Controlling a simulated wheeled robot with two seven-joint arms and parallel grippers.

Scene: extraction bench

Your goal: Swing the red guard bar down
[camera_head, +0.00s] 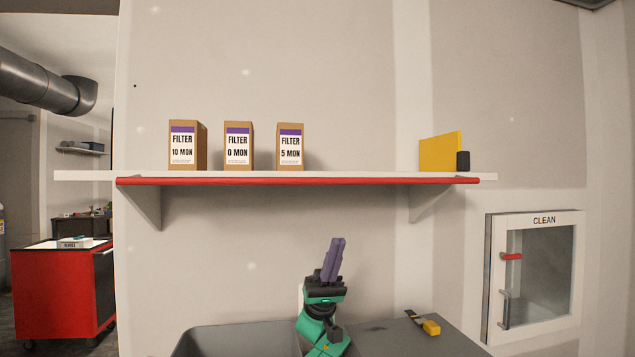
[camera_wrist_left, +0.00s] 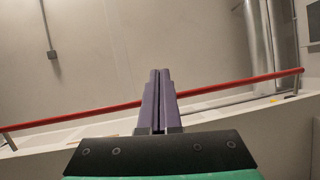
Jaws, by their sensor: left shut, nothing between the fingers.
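The red guard bar (camera_head: 300,181) runs along the front edge of the white wall shelf (camera_head: 85,175) in the head view. In the left wrist view the bar (camera_wrist_left: 235,87) slants across behind the fingers, with a short arm at each end. My left gripper (camera_head: 336,242), with purple fingers, is below the shelf and right of its middle. Its fingers point up, are shut and hold nothing; they also show in the left wrist view (camera_wrist_left: 160,72). The fingertips look apart from the bar in the head view. My right gripper is not in view.
Boxes labelled FILTER 10 MON (camera_head: 186,147), 0 MON (camera_head: 238,147) and 5 MON (camera_head: 290,147) stand on the shelf. A yellow panel (camera_head: 438,153) and a black cylinder (camera_head: 463,161) are at its right. A yellow-and-black tool (camera_head: 430,327) lies below. A CLEAN cabinet (camera_head: 490,280) hangs right.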

